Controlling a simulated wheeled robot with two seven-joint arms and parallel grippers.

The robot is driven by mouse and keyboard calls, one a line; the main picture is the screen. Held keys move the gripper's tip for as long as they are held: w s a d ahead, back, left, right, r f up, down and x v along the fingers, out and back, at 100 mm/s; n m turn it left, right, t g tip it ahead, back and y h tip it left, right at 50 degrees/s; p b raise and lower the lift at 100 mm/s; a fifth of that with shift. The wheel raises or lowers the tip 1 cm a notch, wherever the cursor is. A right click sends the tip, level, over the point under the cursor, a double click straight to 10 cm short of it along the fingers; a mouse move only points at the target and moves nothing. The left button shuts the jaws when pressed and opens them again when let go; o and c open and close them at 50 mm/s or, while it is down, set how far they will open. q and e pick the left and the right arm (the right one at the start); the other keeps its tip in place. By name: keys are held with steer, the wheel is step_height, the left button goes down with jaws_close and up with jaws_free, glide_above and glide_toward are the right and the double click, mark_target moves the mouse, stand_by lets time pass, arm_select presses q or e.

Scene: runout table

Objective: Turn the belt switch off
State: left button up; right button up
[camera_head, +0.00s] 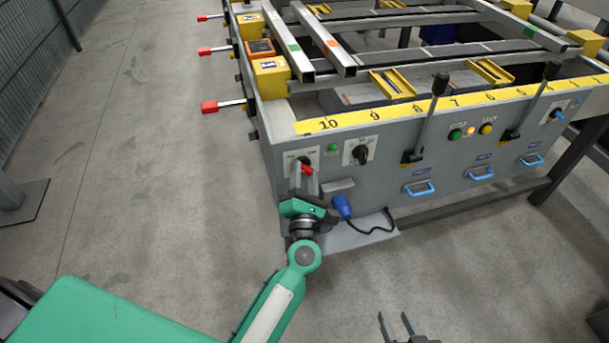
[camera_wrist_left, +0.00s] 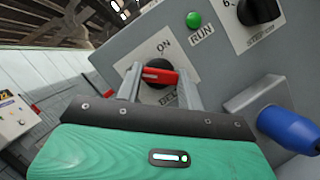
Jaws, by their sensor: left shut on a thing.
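The belt switch (camera_wrist_left: 158,76) is a black round knob with a red handle on a white plate marked ON above and partly hidden lettering below. The red handle lies nearly level across the knob in the left wrist view. My left gripper (camera_wrist_left: 160,80) has its two fingers on either side of the red handle and is shut on it. In the head view the switch's red handle (camera_head: 307,169) shows at the tip of my left gripper (camera_head: 303,178), at the left end of the front panel. My right gripper (camera_head: 397,326) is open and empty over the floor at the bottom.
A green RUN lamp (camera_wrist_left: 194,19) and a black selector knob (camera_head: 361,154) are right of the switch. A blue plug (camera_head: 342,206) with a cable sits below right. Tall levers (camera_head: 427,118) rise from the panel.

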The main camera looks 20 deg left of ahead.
arm_select(q)
steer(key=shift+f, duration=0.15)
steer(key=o, duration=1)
steer(key=v, duration=1.3)
steer(key=shift+s+d+b, duration=0.15)
steer(key=shift+s+b, duration=0.2)
steer(key=shift+s, duration=0.05)
arm_select(e)
steer(key=shift+a+t+y, duration=0.4)
steer(key=shift+a, duration=0.15)
steer(key=shift+r, duration=0.25)
